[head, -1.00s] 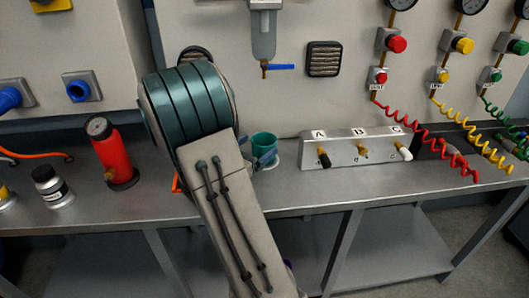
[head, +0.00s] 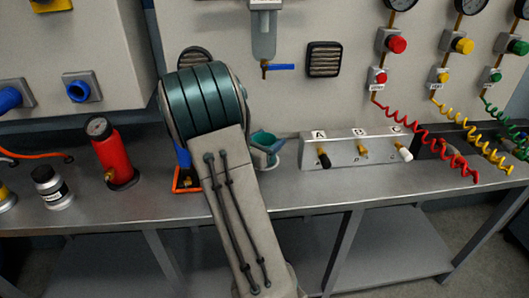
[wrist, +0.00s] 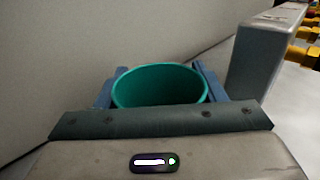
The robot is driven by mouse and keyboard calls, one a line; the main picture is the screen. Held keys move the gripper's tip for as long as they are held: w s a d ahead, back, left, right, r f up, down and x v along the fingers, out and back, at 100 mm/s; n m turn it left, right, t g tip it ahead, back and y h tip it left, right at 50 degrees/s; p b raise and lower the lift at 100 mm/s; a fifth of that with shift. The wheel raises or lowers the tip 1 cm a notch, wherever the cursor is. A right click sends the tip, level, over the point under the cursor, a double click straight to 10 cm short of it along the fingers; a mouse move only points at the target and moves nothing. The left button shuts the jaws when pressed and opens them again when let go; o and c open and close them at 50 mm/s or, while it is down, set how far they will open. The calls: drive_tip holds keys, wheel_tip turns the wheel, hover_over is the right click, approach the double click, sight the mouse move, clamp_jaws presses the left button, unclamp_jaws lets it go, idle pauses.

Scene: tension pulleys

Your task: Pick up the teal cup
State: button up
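The teal cup (wrist: 160,86) stands between the two blue fingers of my gripper (wrist: 158,80) in the wrist view, with one finger on each side. Its rim covers the inner edges of the fingers, so I cannot tell whether they touch it. In the head view the cup (head: 264,136) shows just right of my wrist, at the back of the metal bench, with a blue finger in front of its lower part. Its base is mostly hidden.
The grey valve block (head: 350,153) labelled A, B, C stands close to the right of the cup. The back panel (head: 290,100) rises behind it. An orange-framed item (head: 187,180), partly hidden by my arm, and a red cylinder (head: 113,155) are on the left.

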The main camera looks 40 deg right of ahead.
drive_tip(key=shift+r, duration=0.1)
drive_tip(key=shift+c, duration=0.4)
wheel_tip(320, 180, up, 10)
drive_tip(key=p, duration=0.1)
drive_tip(key=shift+p, duration=0.3)
